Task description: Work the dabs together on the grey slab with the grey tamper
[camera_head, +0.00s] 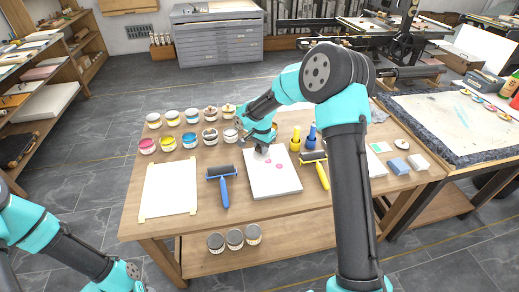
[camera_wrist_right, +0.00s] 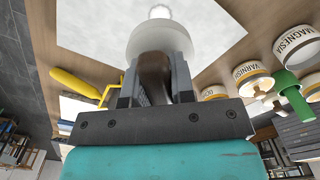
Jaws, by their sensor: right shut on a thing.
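The grey slab (camera_head: 272,186) lies on the wooden table and looks pale, nearly white. Small pink dabs (camera_head: 279,166) show on its upper half, apart from each other. My right gripper (camera_head: 261,146) is over the slab's far edge, shut on the grey tamper (camera_wrist_right: 160,43). In the right wrist view the tamper's rounded pale head points away from the fingers (camera_wrist_right: 155,80), toward the pale slab (camera_wrist_right: 95,28). Whether the tamper touches the slab I cannot tell.
A blue-handled roller (camera_head: 223,184) lies left of the slab and a yellow-handled roller (camera_head: 321,173) right of it. A white sheet (camera_head: 169,190) is taped at the left. Several ink tins (camera_head: 190,138) stand behind. Blue (camera_head: 398,166) and white blocks lie at the right.

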